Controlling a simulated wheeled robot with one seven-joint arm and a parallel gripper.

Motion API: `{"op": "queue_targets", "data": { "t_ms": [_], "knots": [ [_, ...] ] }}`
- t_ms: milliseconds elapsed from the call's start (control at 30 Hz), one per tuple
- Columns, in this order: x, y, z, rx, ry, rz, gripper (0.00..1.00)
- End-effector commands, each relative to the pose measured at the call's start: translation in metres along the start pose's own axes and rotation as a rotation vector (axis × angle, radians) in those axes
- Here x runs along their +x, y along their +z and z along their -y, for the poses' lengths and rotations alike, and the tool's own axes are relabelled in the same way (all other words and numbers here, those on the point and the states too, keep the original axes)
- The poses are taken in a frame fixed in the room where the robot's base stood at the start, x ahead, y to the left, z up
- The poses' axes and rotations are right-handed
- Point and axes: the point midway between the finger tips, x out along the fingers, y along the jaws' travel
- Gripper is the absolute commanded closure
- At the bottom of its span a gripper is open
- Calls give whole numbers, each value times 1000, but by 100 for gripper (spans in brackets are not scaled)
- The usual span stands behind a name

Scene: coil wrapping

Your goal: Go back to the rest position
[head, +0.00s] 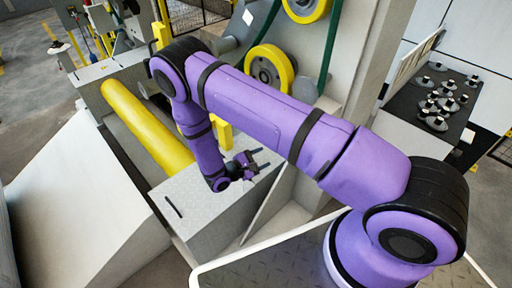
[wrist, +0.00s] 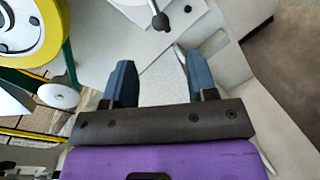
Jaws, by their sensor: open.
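My gripper (head: 252,161) is at the end of the purple arm, in the middle of the head view. In the wrist view my gripper (wrist: 160,85) shows two dark blue fingers standing well apart, with nothing between them. Behind the gap lies a light grey metal surface. In the head view the arm reaches out to the left and bends down, so the gripper hangs near a grey patterned box top (head: 190,205). I cannot tell the exact gap between gripper and box.
A yellow roller (head: 146,128) lies left of the gripper. Yellow-rimmed wheels (head: 270,70) and a green belt (head: 329,45) stand behind the arm. A dark table (head: 405,110) with several small dark-and-silver parts (head: 437,122) is at the right. A sloped white panel (head: 75,205) fills the lower left.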

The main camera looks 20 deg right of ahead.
Motion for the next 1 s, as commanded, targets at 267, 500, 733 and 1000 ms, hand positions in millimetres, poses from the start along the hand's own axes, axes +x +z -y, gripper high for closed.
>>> {"op": "queue_targets", "data": {
  "t_ms": [267, 500, 733, 1000],
  "knots": [
    [0, 5, -5, 9, -16, 0, 48],
    [1, 52, -48, 89, -169, -3, 48],
    [3, 115, -88, 188, -360, -26, 48],
    [7, 192, -121, 313, -570, -80, 48]
  ]
}}
